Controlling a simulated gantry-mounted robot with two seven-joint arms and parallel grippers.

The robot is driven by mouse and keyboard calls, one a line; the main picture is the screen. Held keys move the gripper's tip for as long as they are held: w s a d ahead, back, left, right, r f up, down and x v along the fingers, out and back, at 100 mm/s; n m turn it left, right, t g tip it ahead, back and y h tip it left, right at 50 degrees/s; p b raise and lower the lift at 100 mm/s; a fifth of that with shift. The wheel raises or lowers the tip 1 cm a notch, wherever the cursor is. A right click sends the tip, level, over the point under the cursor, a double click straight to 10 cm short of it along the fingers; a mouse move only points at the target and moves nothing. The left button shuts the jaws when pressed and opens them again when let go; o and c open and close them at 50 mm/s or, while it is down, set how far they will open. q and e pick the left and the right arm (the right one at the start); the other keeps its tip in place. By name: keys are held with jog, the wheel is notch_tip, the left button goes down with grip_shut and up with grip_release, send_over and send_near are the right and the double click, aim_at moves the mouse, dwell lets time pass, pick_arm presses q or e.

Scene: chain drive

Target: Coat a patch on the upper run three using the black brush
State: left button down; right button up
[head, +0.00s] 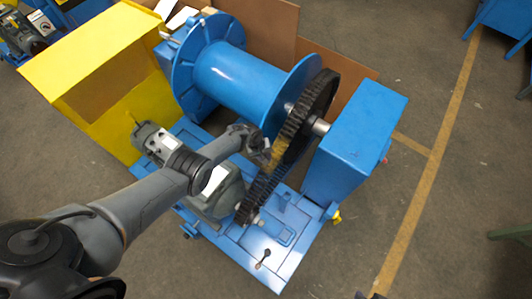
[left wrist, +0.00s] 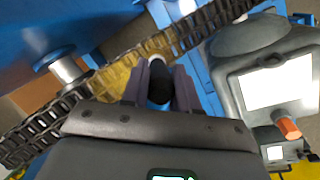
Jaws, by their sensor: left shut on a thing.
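The chain (head: 292,125) runs slanting from the large sprocket beside the blue drum down to a lower shaft. A yellowish coated patch (head: 277,157) shows on its upper run, and this patch also shows in the left wrist view (left wrist: 112,80). My left gripper (head: 262,147) is close beside the chain at that patch. In the left wrist view, it (left wrist: 160,85) is shut on a brush (left wrist: 158,72), of which a black part and a blue part show between the fingers. The bristles are hidden, so contact with the chain cannot be told. My right gripper is out of view.
The blue drum (head: 238,77) stands behind the chain, and a blue housing (head: 352,140) stands to its right. A grey motor unit (head: 218,190) sits below my left arm. A yellow guard (head: 90,75) is at the left. Floor at the right is mostly clear.

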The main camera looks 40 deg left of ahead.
pick_arm(q)
jog(key=s+f, duration=0.4)
jog(key=s, duration=0.1)
jog(key=shift+f+p, duration=0.2)
jog(key=shift+p, duration=0.15)
dwell(0.5)
jog(key=shift+s, duration=0.15)
jog(key=s+r+p, duration=0.1)
jog(key=r+p, duration=0.1)
jog(key=p, duration=0.2)
jog(key=s+r+p, duration=0.2)
jog(key=p, duration=0.2)
jog(key=shift+s+r, duration=0.3)
jog(key=shift+r, duration=0.1)
jog(key=shift+r, duration=0.1)
